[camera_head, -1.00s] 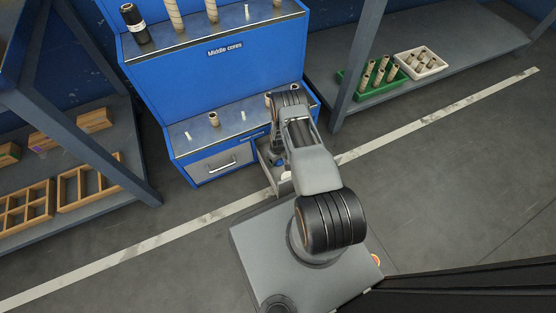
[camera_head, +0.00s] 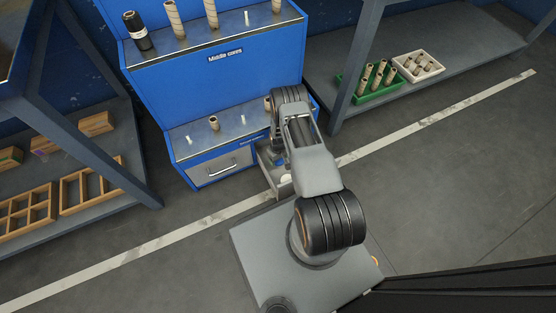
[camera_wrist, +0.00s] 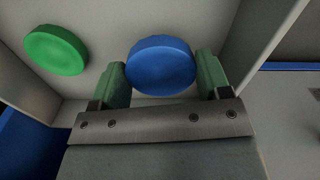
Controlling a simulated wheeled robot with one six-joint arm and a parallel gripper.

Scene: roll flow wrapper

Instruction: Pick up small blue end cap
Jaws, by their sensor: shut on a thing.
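The small blue end cap (camera_wrist: 160,66) is a round disc. In the wrist view it sits between the two green fingers of my gripper (camera_wrist: 162,80). My gripper is shut on it, inside or just over an open drawer (camera_wrist: 105,22) with pale walls. A green end cap (camera_wrist: 56,50) lies on the drawer floor to the left, apart from my fingers. In the head view the open drawer (camera_head: 275,180) stands out from the blue cabinet; my arm hides much of it, and the blue cap cannot be made out clearly there.
The blue cabinet (camera_head: 212,89) bears paper cores and a black roll (camera_head: 137,31). A shut drawer (camera_head: 221,165) is left of the open one. A green crate (camera_head: 374,92) and a white crate (camera_head: 432,68) of cores stand on the right shelf. Wooden trays (camera_head: 58,198) stand at left.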

